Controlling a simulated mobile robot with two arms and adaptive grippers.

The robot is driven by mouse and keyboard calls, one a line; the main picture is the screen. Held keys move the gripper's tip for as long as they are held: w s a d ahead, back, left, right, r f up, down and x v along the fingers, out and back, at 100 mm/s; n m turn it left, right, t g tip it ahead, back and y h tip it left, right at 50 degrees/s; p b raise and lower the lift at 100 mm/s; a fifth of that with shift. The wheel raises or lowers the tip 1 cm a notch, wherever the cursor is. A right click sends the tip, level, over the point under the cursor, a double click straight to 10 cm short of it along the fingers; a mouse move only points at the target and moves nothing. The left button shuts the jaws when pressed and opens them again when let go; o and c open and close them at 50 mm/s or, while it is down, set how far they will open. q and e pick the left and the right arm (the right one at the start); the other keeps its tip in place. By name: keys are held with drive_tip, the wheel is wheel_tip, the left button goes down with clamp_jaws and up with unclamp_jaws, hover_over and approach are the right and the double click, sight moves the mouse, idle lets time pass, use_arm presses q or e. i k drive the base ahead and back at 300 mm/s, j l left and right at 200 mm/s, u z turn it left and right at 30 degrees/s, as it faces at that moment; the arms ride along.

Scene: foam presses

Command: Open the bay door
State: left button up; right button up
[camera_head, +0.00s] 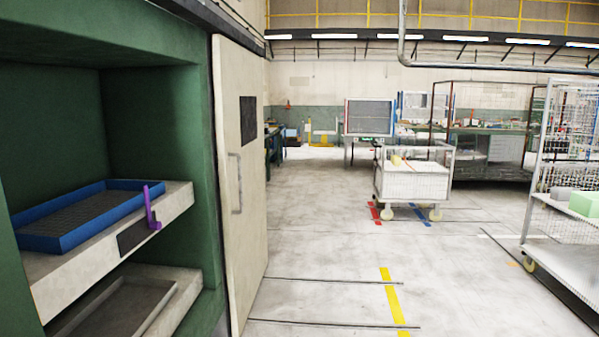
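The bay door (240,180) is a cream panel with a dark square plate and a grey vertical bar handle (236,184). It stands swung out at the right edge of the green press bay (203,150), and the bay's front is uncovered. Inside the bay, a blue tray (62,240) lies on an upper cream shelf (66,277), with a purple lever (151,207) at the shelf's front. A grey tray (115,308) lies on the lower shelf. Neither of my grippers shows in the head view.
A white wheeled cart (414,182) stands on the floor beyond the door. A wire rack trolley (570,258) with a green block (584,204) stands at the right. The grey floor (340,225) between them is mostly clear, with floor rails and a yellow stripe (392,296).

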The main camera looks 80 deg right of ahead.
sight(238, 77)
drive_tip(key=z, duration=2.4)
drive_tip(key=i+u, duration=0.15)
drive_tip(key=u, duration=0.2)
drive_tip(key=i+l+u, duration=0.1)
drive_tip(key=u, duration=0.25)
drive_tip(key=i+l+u, duration=0.1)
drive_tip(key=u, duration=0.25)
drive_tip(key=l, duration=0.1)
